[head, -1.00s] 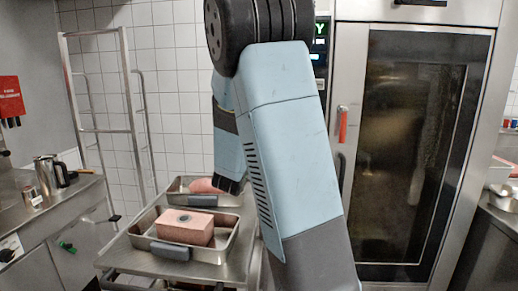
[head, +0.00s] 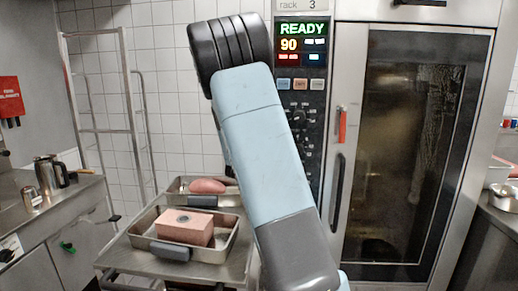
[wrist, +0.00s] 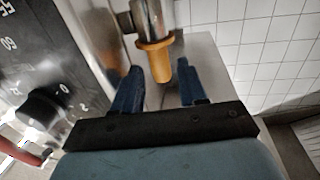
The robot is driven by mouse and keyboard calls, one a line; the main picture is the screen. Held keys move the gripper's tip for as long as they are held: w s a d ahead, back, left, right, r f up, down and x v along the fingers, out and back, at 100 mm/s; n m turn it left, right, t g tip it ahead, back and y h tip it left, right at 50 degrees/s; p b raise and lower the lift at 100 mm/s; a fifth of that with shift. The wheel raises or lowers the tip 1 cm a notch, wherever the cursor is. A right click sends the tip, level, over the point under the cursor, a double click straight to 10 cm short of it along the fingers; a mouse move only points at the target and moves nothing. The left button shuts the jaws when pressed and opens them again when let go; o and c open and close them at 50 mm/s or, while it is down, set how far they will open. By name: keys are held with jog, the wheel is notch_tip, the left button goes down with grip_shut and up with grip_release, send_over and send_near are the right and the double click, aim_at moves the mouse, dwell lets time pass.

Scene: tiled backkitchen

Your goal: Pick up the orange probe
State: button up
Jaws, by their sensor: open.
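The orange probe (wrist: 160,60) shows in the wrist view as an orange cylinder with a wider collar. Its collar end sits at a shiny metal holder (wrist: 148,20). My gripper (wrist: 161,80) is open, with one dark blue finger on each side of the probe's free end in the picture. I see gaps between the probe and both fingers, and cannot tell how deep it sits between them. In the head view my gripper and this probe are hidden behind my arm.
The control panel (wrist: 45,65) with black knobs is at the left in the wrist view. The oven door (head: 405,160) has an orange-red piece (head: 342,126) near its handle.

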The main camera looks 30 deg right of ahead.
jog(key=shift+x, duration=2)
jog(key=shift+s, duration=0.1)
grip_shut()
